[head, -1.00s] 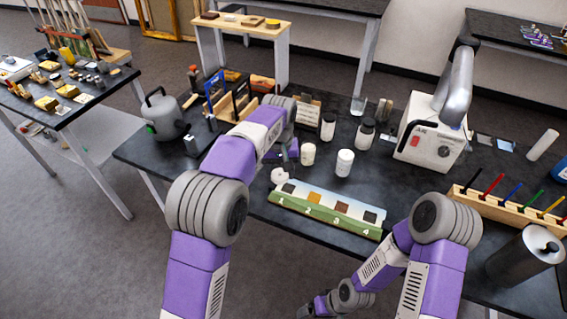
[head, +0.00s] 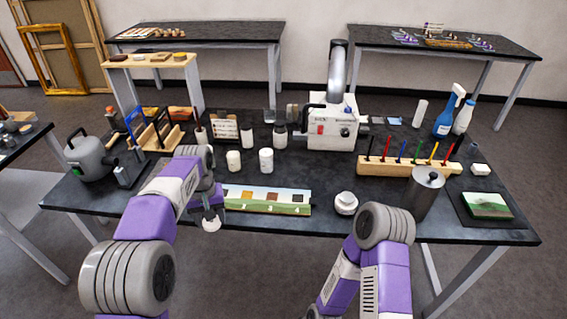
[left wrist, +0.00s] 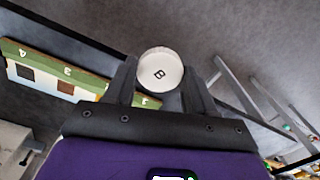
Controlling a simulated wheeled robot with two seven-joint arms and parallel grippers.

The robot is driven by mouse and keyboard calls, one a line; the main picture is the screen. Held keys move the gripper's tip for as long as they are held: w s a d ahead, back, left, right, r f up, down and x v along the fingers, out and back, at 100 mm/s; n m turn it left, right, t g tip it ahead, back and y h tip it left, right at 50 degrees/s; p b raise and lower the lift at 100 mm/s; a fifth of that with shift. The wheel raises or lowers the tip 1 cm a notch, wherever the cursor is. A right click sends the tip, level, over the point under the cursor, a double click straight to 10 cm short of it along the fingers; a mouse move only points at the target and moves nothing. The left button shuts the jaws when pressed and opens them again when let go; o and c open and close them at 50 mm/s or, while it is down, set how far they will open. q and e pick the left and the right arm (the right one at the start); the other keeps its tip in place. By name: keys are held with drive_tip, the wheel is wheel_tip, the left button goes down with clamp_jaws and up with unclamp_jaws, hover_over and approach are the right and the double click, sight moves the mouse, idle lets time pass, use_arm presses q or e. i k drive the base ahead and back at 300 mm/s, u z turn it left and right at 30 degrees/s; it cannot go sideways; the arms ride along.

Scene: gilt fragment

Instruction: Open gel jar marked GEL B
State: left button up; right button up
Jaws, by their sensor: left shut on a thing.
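My left gripper (head: 210,214) is shut on a white round piece marked B (left wrist: 160,71), seen from above between the two fingers in the left wrist view. This piece also shows in the head view (head: 211,224), near the table's front edge, left of the numbered strip. I cannot tell whether it is a lid alone or a whole jar. A squat white jar (head: 346,203) stands right of the strip; no mark on it is readable. My right gripper is out of view; only my right arm shows.
The strip (head: 265,208) with numbered swatches lies at the table's (head: 400,224) front. Two white containers (head: 233,160) (head: 266,160) stand behind it. A grey cylinder (head: 424,192) and a wooden pen rack (head: 400,169) are to the right, a grey kettle-like can (head: 87,158) to the left.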

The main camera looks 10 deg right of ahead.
sight(233, 159)
drive_tip(key=u, duration=1.85)
drive_tip(key=i, duration=0.85)
drive_tip(key=z, duration=2.8)
